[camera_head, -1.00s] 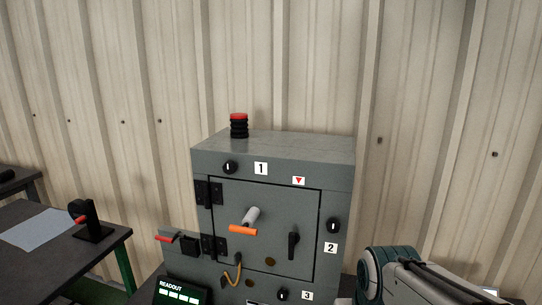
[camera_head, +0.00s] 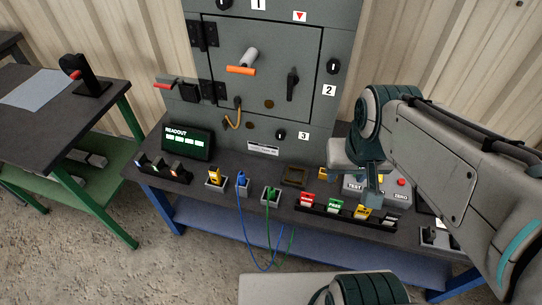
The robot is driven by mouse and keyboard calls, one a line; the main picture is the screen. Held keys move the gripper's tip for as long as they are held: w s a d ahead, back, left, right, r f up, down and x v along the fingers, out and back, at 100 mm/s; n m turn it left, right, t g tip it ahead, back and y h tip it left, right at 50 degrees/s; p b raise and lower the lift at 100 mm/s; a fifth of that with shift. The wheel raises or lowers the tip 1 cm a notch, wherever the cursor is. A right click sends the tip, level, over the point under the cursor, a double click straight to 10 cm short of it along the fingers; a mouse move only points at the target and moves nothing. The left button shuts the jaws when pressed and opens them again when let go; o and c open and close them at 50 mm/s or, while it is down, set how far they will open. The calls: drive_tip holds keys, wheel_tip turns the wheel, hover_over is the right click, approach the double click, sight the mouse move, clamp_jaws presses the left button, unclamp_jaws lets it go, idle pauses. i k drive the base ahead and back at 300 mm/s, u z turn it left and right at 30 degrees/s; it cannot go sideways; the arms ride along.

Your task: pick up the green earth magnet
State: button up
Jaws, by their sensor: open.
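The green earth magnet (camera_head: 270,192) appears as a small green plug with a green lead, seated in a light square holder near the front edge of the bench. Its lead hangs over the edge in a loop. My gripper (camera_head: 372,199) points down at the end of my arm, to the right of the green magnet and well apart from it, over the right part of the bench. It is open, with nothing seen in it; its fingers are small and partly unclear.
A blue plug (camera_head: 242,180) and a yellow one (camera_head: 215,175) stand in holders to the left. A rack of coloured tags (camera_head: 335,206) lies right of the green magnet. The test box (camera_head: 358,186) is near my gripper. The grey cabinet (camera_head: 270,80) rises behind.

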sight(273, 198)
drive_tip(key=z, duration=3.55)
drive_tip(key=k, duration=1.35)
drive_tip(key=u, duration=1.9)
